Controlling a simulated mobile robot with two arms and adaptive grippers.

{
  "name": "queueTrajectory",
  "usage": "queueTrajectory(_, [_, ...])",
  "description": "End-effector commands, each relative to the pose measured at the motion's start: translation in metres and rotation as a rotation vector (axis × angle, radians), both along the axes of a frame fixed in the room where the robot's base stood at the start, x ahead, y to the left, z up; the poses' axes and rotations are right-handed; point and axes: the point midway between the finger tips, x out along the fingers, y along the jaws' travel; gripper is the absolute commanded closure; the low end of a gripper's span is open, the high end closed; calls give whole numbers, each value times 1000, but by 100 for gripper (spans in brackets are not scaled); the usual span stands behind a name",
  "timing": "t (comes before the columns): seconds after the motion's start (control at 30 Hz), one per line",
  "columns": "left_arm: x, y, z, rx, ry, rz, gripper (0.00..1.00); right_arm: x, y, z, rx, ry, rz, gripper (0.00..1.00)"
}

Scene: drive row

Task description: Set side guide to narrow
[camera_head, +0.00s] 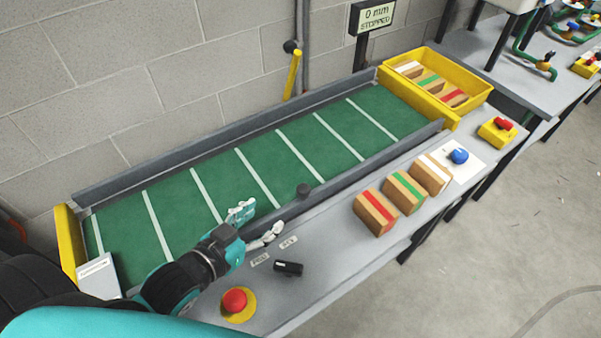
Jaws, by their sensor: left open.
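Grey side rails border the green conveyor belt (262,155): a far rail (225,135) along the wall and a near rail (345,170) toward me. A dark round knob (304,190) sits on the near rail. I cannot tell from the picture which part sets the guide width. My left gripper (260,222) is open and empty over the belt's near edge, left of the knob and apart from it. Its fingertips point toward the upper right. My arm hides part of the near rail. My right gripper is not in view.
A display (376,17) reads "0 mm STOPPED". A red button (235,300) and black switch (288,268) are near my arm. Striped boxes (404,192) stand on the front ledge beside a blue knob (459,156). A yellow tray (472,97) holds boxes at the far end.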

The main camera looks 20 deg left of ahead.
Motion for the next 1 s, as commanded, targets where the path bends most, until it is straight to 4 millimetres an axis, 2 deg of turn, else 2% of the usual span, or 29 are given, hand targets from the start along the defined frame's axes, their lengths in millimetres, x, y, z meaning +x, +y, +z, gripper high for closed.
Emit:
queueTrajectory(0.2, [32,-8,-11,0,-3,1,44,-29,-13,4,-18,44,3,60])
queueTrajectory(0.33, [58,-15,-22,0,-3,1,44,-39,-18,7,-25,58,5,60])
queueTrajectory(0.47, [83,-23,-33,0,-2,1,44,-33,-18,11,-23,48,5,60])
queueTrajectory(0.7, [125,-35,-52,1,-1,0,44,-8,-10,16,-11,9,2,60])
queueTrajectory(0.83, [140,-39,-60,0,0,0,44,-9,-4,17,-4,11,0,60])
queueTrajectory(1.0, [149,-42,-64,0,0,0,44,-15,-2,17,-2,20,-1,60])
